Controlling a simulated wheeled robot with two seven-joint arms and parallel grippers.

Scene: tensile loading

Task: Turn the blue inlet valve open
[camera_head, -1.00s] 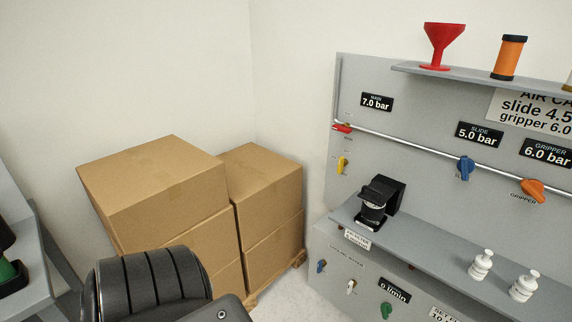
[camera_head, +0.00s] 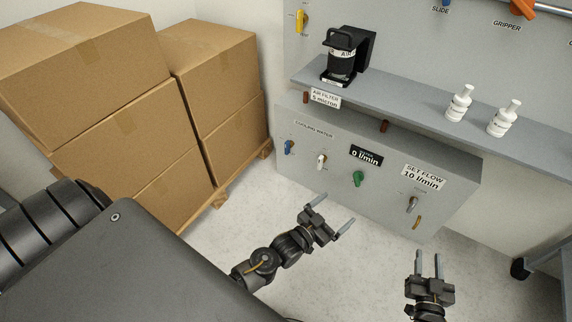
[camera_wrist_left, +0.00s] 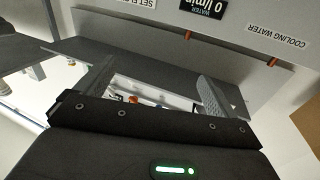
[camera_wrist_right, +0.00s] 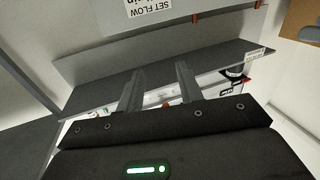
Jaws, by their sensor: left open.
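The small blue valve (camera_head: 289,147) sits on the left of the grey cooling-water panel (camera_head: 450,178), under the "COOLING WATER" label. Its small label is too small to read. My left gripper (camera_head: 335,212) is open and empty, in front of the panel, lower and to the right of the blue valve, not touching it. My right gripper (camera_head: 429,257) is open and empty, further right and lower, clear of the panel. In the left wrist view the two fingers (camera_wrist_left: 155,85) are wide apart with nothing between them. The blue valve is not seen in either wrist view.
A white valve (camera_head: 321,161), a green valve (camera_head: 358,178) and a grey valve (camera_head: 411,204) share the panel. A shelf (camera_head: 420,110) juts out above it, carrying an air filter (camera_head: 341,62) and two white bottles. Stacked boxes (camera_head: 110,100) stand left. The floor between is clear.

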